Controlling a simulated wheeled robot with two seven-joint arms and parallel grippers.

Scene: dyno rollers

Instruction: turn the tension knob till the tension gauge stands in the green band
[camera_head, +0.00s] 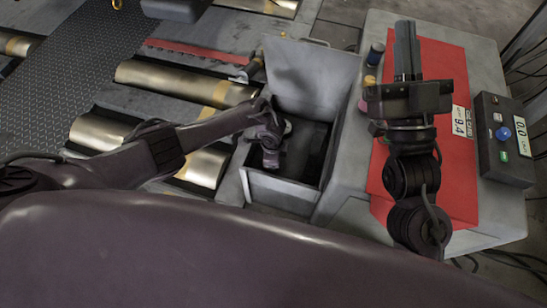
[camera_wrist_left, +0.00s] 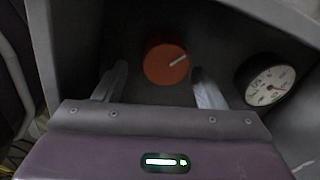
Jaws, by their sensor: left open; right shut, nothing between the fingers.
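The tension knob (camera_wrist_left: 167,64) is round and orange-red with a pale pointer line towards the upper right. The tension gauge (camera_wrist_left: 270,85) is a white dial in a black rim, to the right of the knob; its needle and green band are too small to read. My left gripper (camera_wrist_left: 160,86) is open, its fingers to either side of and below the knob, the right finger closer to it. My right gripper (camera_head: 407,50) is shut and empty above a red panel.
The box's raised lid (camera_head: 311,78) stands behind my left gripper. The red-topped grey cabinet (camera_head: 455,180) is to the right, with a black control box (camera_head: 503,140) carrying a blue knob and a display. Metal rollers (camera_head: 185,82) lie to the left.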

